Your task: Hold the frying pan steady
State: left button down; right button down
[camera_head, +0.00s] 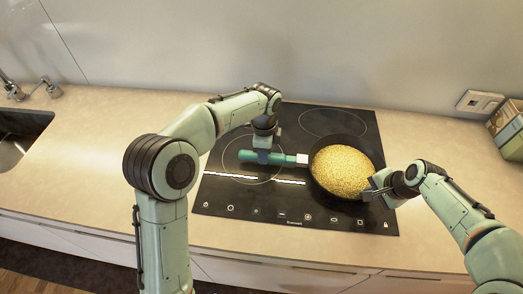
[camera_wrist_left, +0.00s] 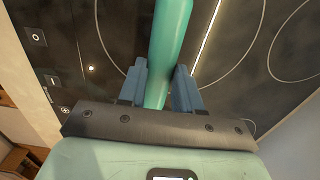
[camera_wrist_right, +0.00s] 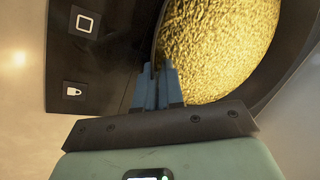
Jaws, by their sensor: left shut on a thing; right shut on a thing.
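The dark frying pan (camera_head: 376,151) sits on the black cooktop at the right, filled with yellow grainy food (camera_head: 342,170). Its teal handle (camera_head: 284,159) points left and also shows in the left wrist view (camera_wrist_left: 168,40). My left gripper (camera_head: 264,154) comes down from above and is shut around the handle, a finger on each side. My right gripper (camera_head: 374,189) is shut on the pan's rim at its near right side. In the right wrist view the right fingers (camera_wrist_right: 157,70) are close together at the rim, which is partly hidden between them.
The cooktop (camera_head: 225,200) has marked rings and touch symbols along its front edge. A sink (camera_head: 20,130) with a tap is at the far left. A wall socket (camera_head: 480,102) and a box (camera_head: 508,125) are at the right. The counter left of the cooktop is clear.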

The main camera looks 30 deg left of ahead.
aim_at(273, 156)
pick_arm(q)
jog(key=shift+w+d, duration=0.25)
jog(key=shift+d, duration=0.35)
jog(key=shift+w+d, duration=0.2)
jog(key=shift+d, duration=0.35)
jog(key=shift+w+d, duration=0.1)
jog(key=shift+d, duration=0.1)
jog(key=c, duration=0.7)
grip_release()
notch_tip(273, 156, up, 12)
